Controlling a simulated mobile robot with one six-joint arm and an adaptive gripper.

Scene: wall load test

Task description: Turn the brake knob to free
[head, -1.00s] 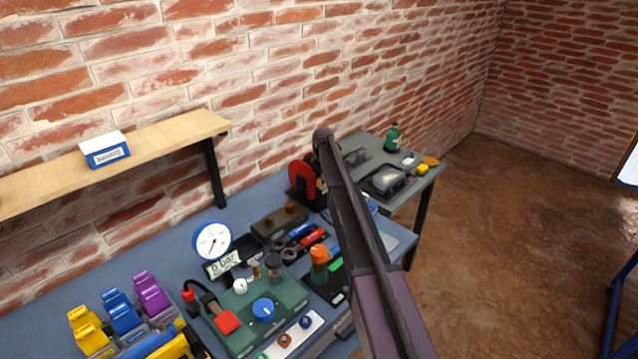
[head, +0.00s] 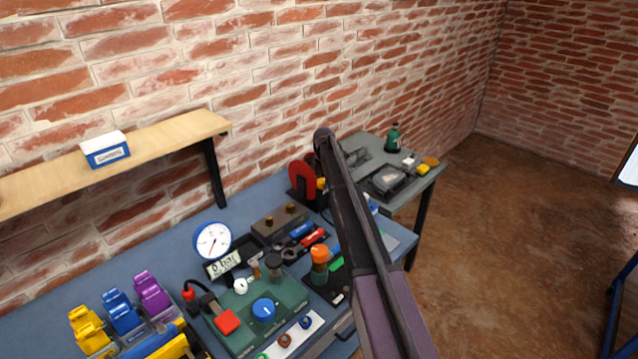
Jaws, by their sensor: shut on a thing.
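A round red part (head: 302,179) on a dark stand is at the back of the blue bench, against the brick wall. A small yellow piece (head: 320,183) shows at its right edge, partly behind my arm. I cannot tell whether this is the brake knob. A blue knob (head: 263,309) sits on a green box (head: 243,329) at the front, and an orange-topped knob (head: 319,253) stands to its right. No label reading brake or free can be made out. My arm crosses the bench from the lower right up to the red part. My gripper is hidden behind it.
A dial gauge (head: 212,240) and a display (head: 222,263) stand behind the green box. Yellow, blue and purple clamps are at the front left. A wooden shelf (head: 180,135) with a blue-white box (head: 105,149) juts out above. A grey side table (head: 366,142) stands beyond; open floor lies right.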

